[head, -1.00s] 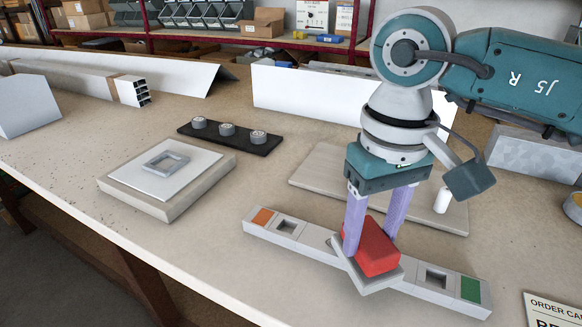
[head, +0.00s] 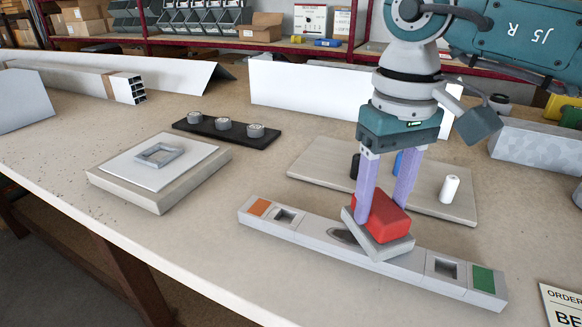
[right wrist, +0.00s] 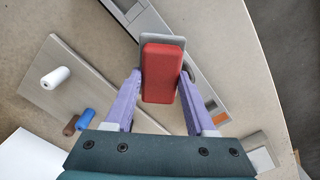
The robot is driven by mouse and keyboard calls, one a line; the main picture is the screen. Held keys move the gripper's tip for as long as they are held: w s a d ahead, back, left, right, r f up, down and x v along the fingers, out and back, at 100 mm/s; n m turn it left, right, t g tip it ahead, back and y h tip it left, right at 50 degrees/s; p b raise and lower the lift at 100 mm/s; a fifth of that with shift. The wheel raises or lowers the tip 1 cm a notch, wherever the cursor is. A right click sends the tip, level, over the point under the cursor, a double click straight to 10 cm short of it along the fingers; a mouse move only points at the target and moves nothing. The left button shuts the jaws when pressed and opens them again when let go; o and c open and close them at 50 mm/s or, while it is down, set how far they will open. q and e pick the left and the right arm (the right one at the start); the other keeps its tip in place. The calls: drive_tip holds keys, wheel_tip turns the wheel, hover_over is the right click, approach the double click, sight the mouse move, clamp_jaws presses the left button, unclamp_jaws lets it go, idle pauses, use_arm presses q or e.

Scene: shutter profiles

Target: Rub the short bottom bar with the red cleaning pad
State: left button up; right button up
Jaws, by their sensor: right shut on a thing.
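The short bar (head: 310,237) lies across the front of the table, grey with an orange patch at its left end and a green one at its right. A dark smudge (head: 343,236) shows at its middle, partly covered by the pad. My right gripper (head: 383,205) is shut on the red cleaning pad (head: 380,221), a red block on a grey plate, at the bar's middle. I cannot tell whether the plate touches the bar. The right wrist view shows the red pad (right wrist: 162,73) between the two purple fingers. My left gripper is not in view.
A grey board (head: 310,172) with small upright cylinders, one of them white (head: 449,189), lies behind the bar. A block with a square frame (head: 160,155) and a black strip with knobs (head: 225,130) are at left. A printed card (head: 565,305) is at front right.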

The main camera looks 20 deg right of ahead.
sight(353, 221)
drive_tip(key=shift+w+a+f+b, duration=0.2)
drive_tip(key=shift+w+a+b, duration=0.35)
drive_tip(key=shift+b, duration=0.3)
drive_tip(key=shift+s+a+r+p, duration=0.15)
drive_tip(key=shift+a+r+p, duration=0.1)
drive_tip(key=shift+p, duration=0.15)
drive_tip(key=shift+s+a+p, duration=0.6)
drive_tip(key=shift+s+a, duration=0.5)
drive_tip(key=shift+a, duration=0.1)
drive_tip(key=shift+w+a+f+b, duration=0.15)
drive_tip(key=shift+w+f+b, duration=0.1)
drive_tip(key=shift+b, duration=0.2)
drive_tip(key=shift+w+a+f+b, duration=0.1)
drive_tip(key=shift+w+a+b, duration=0.25)
drive_tip(key=shift+b, duration=0.2)
drive_tip(key=shift+w+d+b, duration=0.85)
drive_tip(key=shift+d+b, duration=0.2)
drive_tip(key=shift+b, duration=0.1)
drive_tip(key=shift+w+d+b, duration=0.4)
drive_tip(key=shift+d, duration=0.15)
drive_tip(key=shift+r, duration=0.3)
